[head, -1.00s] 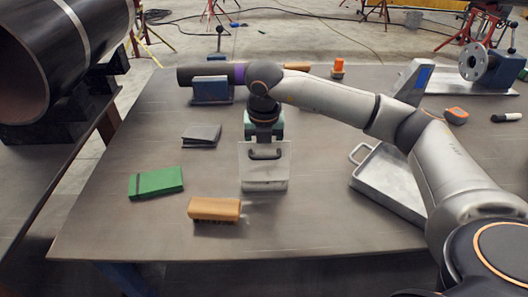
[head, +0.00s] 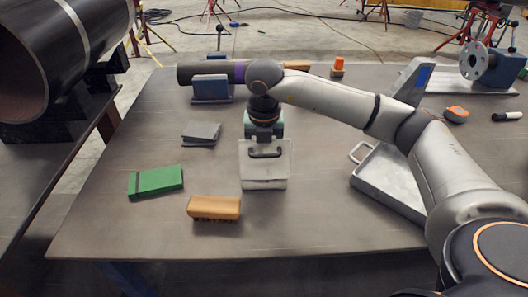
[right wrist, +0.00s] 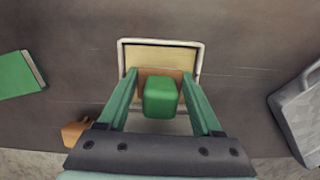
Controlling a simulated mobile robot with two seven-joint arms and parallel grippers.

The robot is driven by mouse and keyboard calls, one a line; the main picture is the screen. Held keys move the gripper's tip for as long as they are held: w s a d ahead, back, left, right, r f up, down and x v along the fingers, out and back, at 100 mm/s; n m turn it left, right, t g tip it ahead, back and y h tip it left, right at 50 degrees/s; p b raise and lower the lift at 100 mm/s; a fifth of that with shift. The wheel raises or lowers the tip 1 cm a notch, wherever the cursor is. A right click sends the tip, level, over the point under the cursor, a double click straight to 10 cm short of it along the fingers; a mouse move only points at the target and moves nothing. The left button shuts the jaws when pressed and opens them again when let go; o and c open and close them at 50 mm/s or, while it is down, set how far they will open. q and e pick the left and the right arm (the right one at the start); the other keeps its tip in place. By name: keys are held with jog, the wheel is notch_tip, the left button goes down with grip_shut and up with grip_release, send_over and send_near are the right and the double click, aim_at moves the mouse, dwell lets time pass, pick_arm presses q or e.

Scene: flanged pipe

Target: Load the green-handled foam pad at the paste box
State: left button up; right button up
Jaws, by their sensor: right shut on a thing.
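The paste box (head: 264,184) stands near the middle of the table, with an upright pale see-through panel carrying a dark handle. In the right wrist view the box's light rim (right wrist: 202,60) frames a tan inside. My right gripper (head: 264,130) points straight down at the box from behind the panel. In the right wrist view the gripper (right wrist: 160,100) is shut on the green handle (right wrist: 160,97) of the foam pad. The orange-brown pad (right wrist: 150,73) shows under the handle, over the box opening. Whether it touches the paste is hidden. My left gripper is out of view.
A wooden brush (head: 214,208) and a green book-like item (head: 156,182) lie left of the box. A grey folded item (head: 201,134) is behind them. A metal tray (head: 385,185) sits to the right under my arm. A pipe on a blue support (head: 210,88) lies at the back.

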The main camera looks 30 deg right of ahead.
dwell(0.4)
jog(key=shift+r+p, duration=2.5)
jog(key=shift+r, duration=1)
